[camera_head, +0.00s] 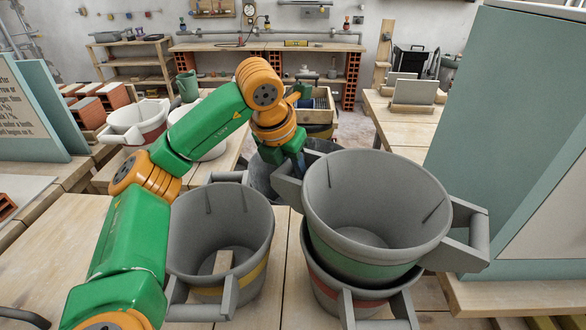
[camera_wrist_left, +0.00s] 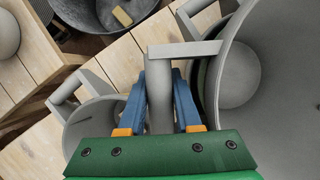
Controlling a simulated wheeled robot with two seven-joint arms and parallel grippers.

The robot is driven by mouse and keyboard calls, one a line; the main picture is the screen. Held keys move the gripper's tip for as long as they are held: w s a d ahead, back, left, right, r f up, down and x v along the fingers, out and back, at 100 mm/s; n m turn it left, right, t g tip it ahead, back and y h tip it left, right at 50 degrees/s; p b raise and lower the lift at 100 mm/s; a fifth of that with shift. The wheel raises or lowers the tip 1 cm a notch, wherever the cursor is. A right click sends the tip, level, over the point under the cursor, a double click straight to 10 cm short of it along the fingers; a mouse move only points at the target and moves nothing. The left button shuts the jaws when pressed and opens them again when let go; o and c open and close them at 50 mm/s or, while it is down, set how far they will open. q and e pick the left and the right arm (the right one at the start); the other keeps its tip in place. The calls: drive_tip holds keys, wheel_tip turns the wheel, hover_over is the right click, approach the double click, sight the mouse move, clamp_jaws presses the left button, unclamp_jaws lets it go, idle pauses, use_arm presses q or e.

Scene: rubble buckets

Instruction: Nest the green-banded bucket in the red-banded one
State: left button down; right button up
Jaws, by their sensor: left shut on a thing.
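The grey green-banded bucket (camera_head: 340,265) is over the grey red-banded bucket (camera_head: 330,296) on the front table. Its lower part is inside the red-banded bucket's mouth, with much of its wall above that rim. I cannot tell whether it rests on the bottom or hangs from my grip. My left gripper (camera_head: 297,168) is shut on a side handle of the green-banded bucket; in the left wrist view that handle (camera_wrist_left: 160,100) is between the blue fingers (camera_wrist_left: 158,82). The inside of the red-banded bucket is hidden. My right gripper is not in view.
A yellow-banded bucket (camera_head: 256,281) with a small block inside stands to the left, under my left arm. A dark tub (camera_head: 262,178) is behind. A teal panel (camera_head: 500,130) rises close on the right. Other buckets stand at the back left.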

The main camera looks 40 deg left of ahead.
sight(286, 164)
use_arm(q)
drive_tip(key=c, duration=0.5)
unclamp_jaws()
drive_tip(key=shift+s, duration=0.1)
drive_tip(key=p+v, duration=0.1)
drive_tip(key=v, duration=0.5)
drive_tip(key=shift+r, duration=0.35)
drive_tip(key=shift+s+r+p, duration=0.2)
drive_tip(key=shift+s+p, duration=0.05)
drive_tip(key=shift+p, duration=0.05)
drive_tip(key=shift+f, duration=0.1)
